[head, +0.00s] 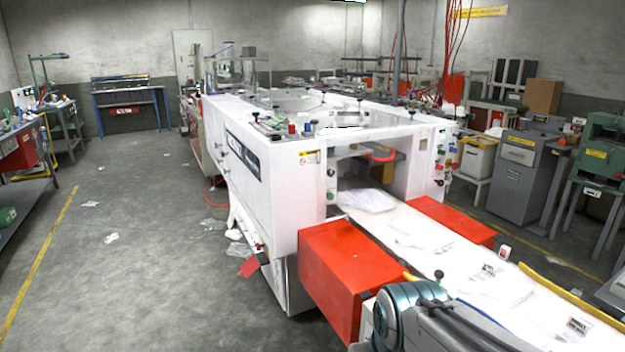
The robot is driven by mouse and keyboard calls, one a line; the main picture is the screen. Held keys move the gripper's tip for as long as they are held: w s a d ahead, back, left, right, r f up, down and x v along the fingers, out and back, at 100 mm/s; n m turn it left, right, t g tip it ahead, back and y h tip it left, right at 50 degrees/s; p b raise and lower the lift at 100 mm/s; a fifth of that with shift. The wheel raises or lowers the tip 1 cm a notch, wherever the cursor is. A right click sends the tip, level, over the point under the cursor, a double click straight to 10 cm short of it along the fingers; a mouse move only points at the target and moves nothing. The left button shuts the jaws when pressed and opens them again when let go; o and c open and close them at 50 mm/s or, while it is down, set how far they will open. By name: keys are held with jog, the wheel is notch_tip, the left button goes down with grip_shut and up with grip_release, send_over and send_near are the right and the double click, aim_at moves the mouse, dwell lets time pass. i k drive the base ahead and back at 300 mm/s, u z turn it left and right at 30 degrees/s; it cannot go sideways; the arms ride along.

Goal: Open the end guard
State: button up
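The long white machine (278,205) runs from the middle of the head view toward the back. Its near end has a framed opening above a white bed (430,245). A crumpled clear film (367,200) lies on the bed at the opening. My gripper is not visible in the head view.
Red boxes flank the bed, a large one (350,262) on the left and another (455,217) on the right. A teal and grey rounded unit (400,308) fills the bottom foreground. Open floor (140,250) lies left of the machine, with scraps of film on it.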

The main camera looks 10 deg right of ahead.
aim_at(346, 174)
jog(key=u, duration=0.4)
jog(key=i, duration=2.6)
jog(key=z, duration=0.25)
